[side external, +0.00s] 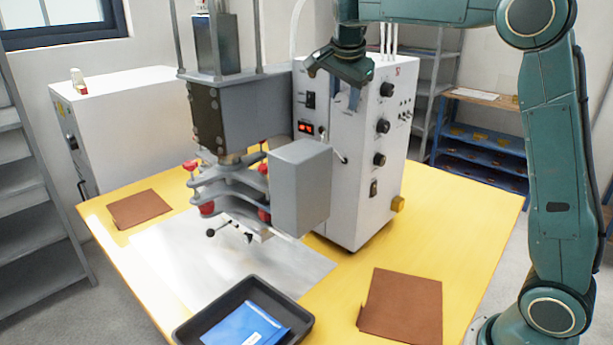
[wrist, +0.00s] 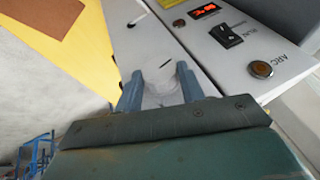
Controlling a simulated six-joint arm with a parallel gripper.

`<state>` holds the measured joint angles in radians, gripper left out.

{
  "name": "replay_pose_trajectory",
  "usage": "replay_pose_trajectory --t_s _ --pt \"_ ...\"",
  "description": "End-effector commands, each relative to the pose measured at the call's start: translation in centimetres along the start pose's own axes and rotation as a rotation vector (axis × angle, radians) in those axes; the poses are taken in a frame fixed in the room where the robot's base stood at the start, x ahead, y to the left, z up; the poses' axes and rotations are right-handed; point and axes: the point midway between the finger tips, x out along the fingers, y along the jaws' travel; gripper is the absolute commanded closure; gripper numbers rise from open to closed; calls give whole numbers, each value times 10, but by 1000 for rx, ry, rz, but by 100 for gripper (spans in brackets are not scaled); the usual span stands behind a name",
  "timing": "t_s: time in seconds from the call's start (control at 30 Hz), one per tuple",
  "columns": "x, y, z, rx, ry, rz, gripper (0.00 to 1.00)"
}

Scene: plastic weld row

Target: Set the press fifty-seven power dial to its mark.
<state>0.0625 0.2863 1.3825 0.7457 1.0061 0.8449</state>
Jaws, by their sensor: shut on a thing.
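The press cabinet (side external: 332,210) is a white box with controls on two faces. My gripper (side external: 347,98) is at the upper part of its left-hand face, pointing down. In the wrist view my gripper (wrist: 160,88) has one blue-grey finger on each side of a pale rounded knob (wrist: 163,97), which seems to be the power dial, and is shut on it. A short slanted black line (wrist: 165,65) shows on the pale panel just beyond the fingertips. The dial's pointer cannot be made out, and the side view hides the dial behind my gripper.
A red-lit display (wrist: 203,11), a black rocker switch (wrist: 226,36) and a round button (wrist: 261,69) sit beside the fingers. The grey press head (side external: 300,185) stands left of the cabinet. A black tray (side external: 190,328) and a brown sheet (side external: 402,306) lie on the yellow table (side external: 470,235).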

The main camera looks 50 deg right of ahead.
Motion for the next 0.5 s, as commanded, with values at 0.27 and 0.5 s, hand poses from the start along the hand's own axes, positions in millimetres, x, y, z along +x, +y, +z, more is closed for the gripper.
replay_pose_trajectory --t_s 0.27,0.5 --pt "1 -2 0 -26 1 63 84" --pt "1 -2 0 -40 1 98 84"
